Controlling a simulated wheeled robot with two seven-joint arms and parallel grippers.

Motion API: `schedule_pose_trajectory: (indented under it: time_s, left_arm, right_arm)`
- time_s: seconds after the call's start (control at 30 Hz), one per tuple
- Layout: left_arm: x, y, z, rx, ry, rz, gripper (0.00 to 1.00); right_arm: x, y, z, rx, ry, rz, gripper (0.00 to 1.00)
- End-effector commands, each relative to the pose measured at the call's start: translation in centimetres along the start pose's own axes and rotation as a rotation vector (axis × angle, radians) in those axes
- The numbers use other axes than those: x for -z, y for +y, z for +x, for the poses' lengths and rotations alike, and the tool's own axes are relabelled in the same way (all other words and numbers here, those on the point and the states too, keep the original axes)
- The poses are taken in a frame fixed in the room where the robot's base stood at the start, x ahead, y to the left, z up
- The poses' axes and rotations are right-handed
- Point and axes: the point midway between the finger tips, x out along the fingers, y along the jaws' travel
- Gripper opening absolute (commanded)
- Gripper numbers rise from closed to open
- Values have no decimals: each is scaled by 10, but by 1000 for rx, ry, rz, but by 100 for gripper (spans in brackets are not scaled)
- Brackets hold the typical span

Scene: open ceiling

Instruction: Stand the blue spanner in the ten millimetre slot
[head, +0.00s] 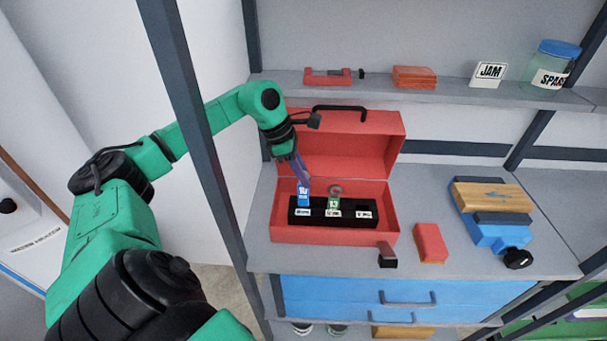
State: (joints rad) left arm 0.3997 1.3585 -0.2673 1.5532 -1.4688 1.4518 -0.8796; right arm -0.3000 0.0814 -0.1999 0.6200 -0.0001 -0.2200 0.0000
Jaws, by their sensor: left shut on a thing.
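The blue spanner (303,191) is upright in the head view, at the left end of a black slotted rack (318,221). My left gripper (300,176) comes down from above and is shut on its upper part. The spanner's lower end is at the left slot; I cannot tell whether it is inside it or just in front of or above it. A green spanner (334,202) with a grey ring end stands in the middle slot. The right slot looks empty. The rack's white labels are too small to read. My right gripper is not in view.
The rack sits in an open red toolbox (283,235), its lid raised behind. A red block (430,242) and a blue vice (497,236) with a wooden piece (492,196) are to the right. A dark shelf post (187,100) stands near my left arm.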

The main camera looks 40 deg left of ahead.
Motion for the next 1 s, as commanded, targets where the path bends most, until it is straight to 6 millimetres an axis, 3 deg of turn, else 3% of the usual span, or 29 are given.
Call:
schedule_pose_trajectory:
  time_s: [1.0]
  left_arm:
    - [10,0,24,0,0,0,0]
  right_arm:
    - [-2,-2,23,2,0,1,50]
